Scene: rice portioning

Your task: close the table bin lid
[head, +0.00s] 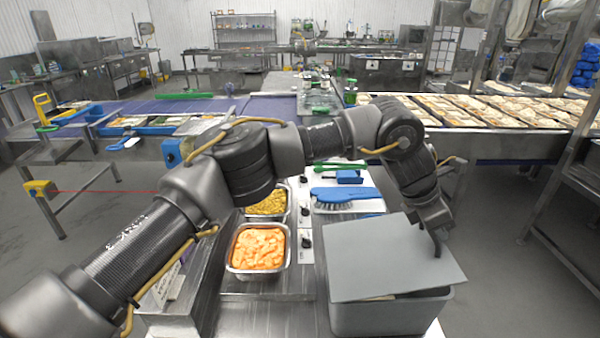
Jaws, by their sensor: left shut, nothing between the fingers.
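The table bin (388,320) is a grey box at the front right of the steel work table. Its flat grey lid (370,262) lies over the opening, slightly skewed and tilted, with a narrow dark gap under its front edge. My left arm reaches across from the left. My left gripper (437,250) points down at the right part of the lid, fingers shut with nothing between them. It looks to be touching or just above the lid; I cannot tell which. The bin's inside is hidden. My right gripper is not in view.
A steel pan of orange food (259,248) and a pan of yellow food (267,204) stand left of the bin. A blue brush (345,195) lies on a white board behind it. A conveyor with filled trays (490,110) runs at the back right.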

